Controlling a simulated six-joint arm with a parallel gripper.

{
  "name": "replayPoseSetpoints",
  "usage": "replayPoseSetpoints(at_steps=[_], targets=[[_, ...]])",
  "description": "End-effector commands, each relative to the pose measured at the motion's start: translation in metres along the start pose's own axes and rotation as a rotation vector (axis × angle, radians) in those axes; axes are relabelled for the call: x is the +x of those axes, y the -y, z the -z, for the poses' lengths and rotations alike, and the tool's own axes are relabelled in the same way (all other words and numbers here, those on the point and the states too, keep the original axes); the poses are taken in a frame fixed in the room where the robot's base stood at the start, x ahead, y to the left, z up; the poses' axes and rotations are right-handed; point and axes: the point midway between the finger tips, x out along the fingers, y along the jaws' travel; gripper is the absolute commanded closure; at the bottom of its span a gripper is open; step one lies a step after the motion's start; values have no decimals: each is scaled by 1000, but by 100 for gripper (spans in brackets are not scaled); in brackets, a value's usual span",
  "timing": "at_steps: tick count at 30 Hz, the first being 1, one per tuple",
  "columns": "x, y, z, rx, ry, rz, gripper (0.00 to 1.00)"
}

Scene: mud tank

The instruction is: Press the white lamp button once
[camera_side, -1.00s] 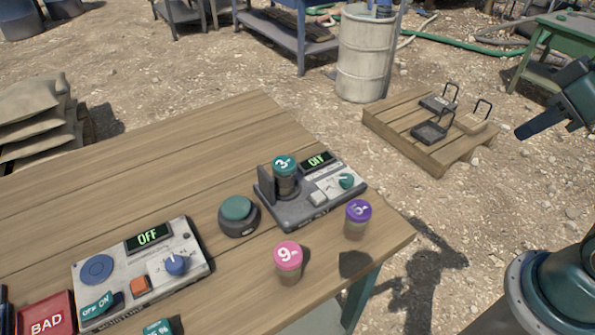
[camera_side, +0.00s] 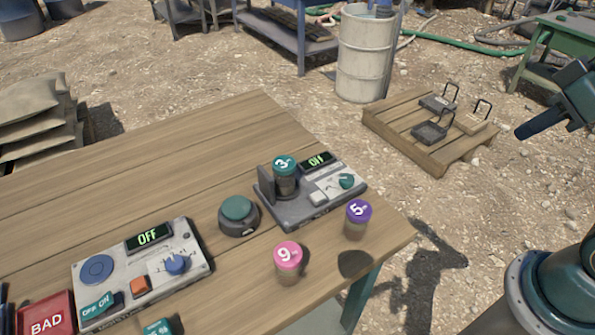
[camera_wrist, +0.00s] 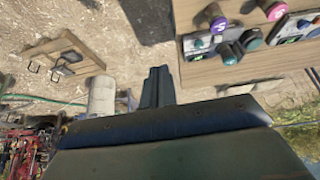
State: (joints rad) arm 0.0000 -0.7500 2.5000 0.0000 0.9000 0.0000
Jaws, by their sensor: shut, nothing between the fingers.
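A dark grey device (camera_side: 290,212) with a pale panel sits near the table's right corner. I see no lit lamp. My gripper (camera_side: 519,132) is shut and empty, high at the right, well away from the table. The white button cannot be made out in the wrist view.
A purple-lidded jar (camera_side: 357,220) and a pink-lidded jar (camera_side: 288,264) stand in front of the device. A teal dome button (camera_side: 237,214) is at its left. A second device (camera_side: 118,299) lies further left, beside a red BAD tray (camera_side: 47,315). The table's back is clear.

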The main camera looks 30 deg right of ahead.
Motion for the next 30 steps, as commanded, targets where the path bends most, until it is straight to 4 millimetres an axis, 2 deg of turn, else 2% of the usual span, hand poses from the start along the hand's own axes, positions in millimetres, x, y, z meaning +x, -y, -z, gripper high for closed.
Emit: replayPoseSetpoints(at_steps=[14,20,30], targets=[[4,2,7,-21,-5,3,100],[16,7,25,-75,-21,10,100],[52,28,69,-228,-71,17,100]])
